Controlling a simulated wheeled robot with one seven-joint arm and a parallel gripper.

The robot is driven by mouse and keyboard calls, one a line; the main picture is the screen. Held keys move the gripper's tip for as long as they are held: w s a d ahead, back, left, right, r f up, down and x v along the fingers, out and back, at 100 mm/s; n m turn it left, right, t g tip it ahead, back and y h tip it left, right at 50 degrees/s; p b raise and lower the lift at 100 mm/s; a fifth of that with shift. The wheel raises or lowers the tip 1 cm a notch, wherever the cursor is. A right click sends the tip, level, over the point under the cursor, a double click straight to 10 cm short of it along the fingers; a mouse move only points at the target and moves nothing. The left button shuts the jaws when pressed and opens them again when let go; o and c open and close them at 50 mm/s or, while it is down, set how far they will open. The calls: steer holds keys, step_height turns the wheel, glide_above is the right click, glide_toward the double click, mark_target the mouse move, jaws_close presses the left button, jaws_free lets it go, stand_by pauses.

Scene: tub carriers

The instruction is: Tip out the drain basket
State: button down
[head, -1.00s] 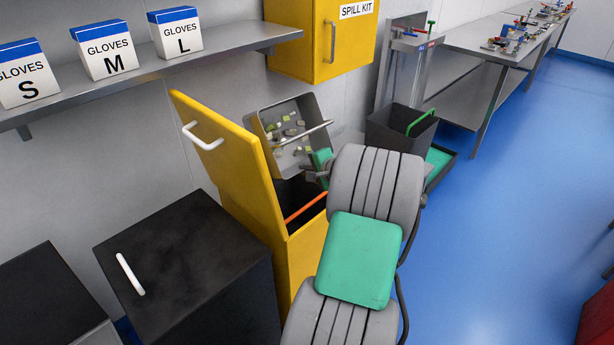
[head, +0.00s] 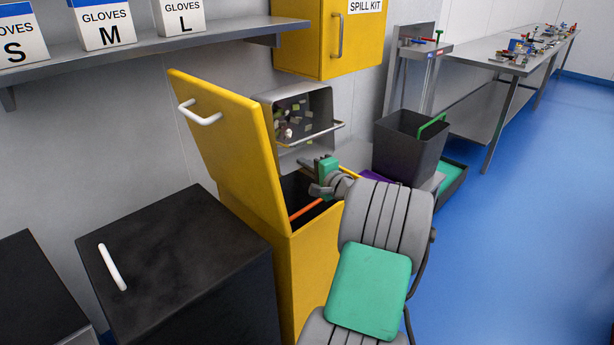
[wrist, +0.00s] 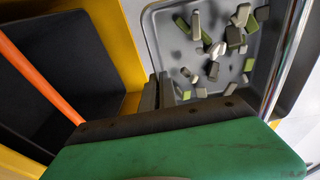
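The drain basket (head: 321,105) is a grey tray with a steel bar handle, tilted steeply above and behind the open yellow bin (head: 313,270). Pale, grey and green bits (head: 291,118) are still inside it; the wrist view shows the basket (wrist: 182,62) with the bits scattered over its floor. My gripper (head: 314,176), green and grey, is over the bin's far right corner. In the wrist view my fingers (wrist: 157,92) are close together at the basket's near edge and look shut on its rim; the exact contact is partly hidden. The bin has a dark inside and an orange bar (head: 306,211).
The bin's yellow lid (head: 226,140) stands open on the left. A dark tub with a green handle (head: 410,145) stands to the right. A glove shelf (head: 150,52) and spill-kit cabinet (head: 340,40) hang above. Blue floor is clear at right.

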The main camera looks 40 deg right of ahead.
mark_target(292, 159)
steer(key=shift+w+f+t+b, duration=1.1)
steer(key=shift+t+b, duration=0.3)
steer(key=shift+b, duration=2.35)
steer(key=shift+w+t+b, duration=0.3)
steer(key=shift+t+b, duration=0.1)
steer(key=shift+b, duration=0.4)
steer(key=shift+r, duration=0.15)
steer(key=shift+r, duration=0.15)
